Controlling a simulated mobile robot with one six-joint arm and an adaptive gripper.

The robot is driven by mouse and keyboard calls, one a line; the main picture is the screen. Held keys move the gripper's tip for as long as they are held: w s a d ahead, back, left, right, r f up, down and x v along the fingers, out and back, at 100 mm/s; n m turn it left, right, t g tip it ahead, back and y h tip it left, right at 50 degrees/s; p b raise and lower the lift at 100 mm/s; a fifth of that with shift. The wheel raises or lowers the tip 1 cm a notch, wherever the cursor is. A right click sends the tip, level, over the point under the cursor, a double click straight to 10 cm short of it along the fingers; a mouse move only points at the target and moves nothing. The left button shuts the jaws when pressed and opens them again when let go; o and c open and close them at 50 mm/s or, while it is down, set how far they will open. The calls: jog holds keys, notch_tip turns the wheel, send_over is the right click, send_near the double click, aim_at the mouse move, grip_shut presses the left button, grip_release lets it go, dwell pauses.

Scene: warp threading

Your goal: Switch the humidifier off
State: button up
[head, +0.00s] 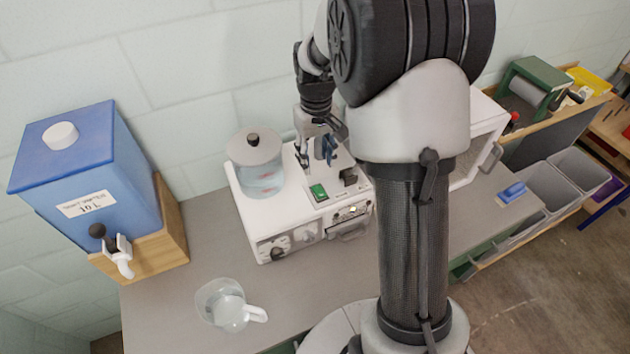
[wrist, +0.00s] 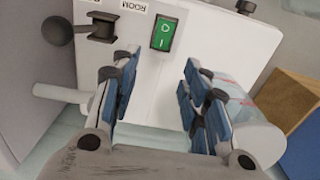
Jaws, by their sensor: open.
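The humidifier (head: 295,225) is a white box on the grey bench, with a clear lidded water tank (head: 259,178) on its left. Its green rocker switch (head: 318,192) is on the top face. In the wrist view the switch (wrist: 164,33) shows two white marks; I cannot tell which half is pressed. My gripper (head: 316,158) is open and empty above the humidifier, behind the switch in the head view. In the wrist view my blue-padded fingers (wrist: 158,80) stand apart, with the switch beyond their tips, roughly between them.
A black lever with a ball knob (wrist: 58,31) stands near the switch, beside a ROOM label. A blue water container (head: 85,165) on a wooden stand is at left. A clear jug (head: 228,305) stands on the front of the bench (head: 175,285). Grey bins (head: 550,190) are at right.

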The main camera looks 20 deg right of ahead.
aim_at(316, 186)
notch_tip(316, 186, down, 9)
jog(key=shift+f+b, duration=0.1)
jog(key=shift+b, duration=0.7)
jog(key=shift+c, duration=0.4)
grip_shut()
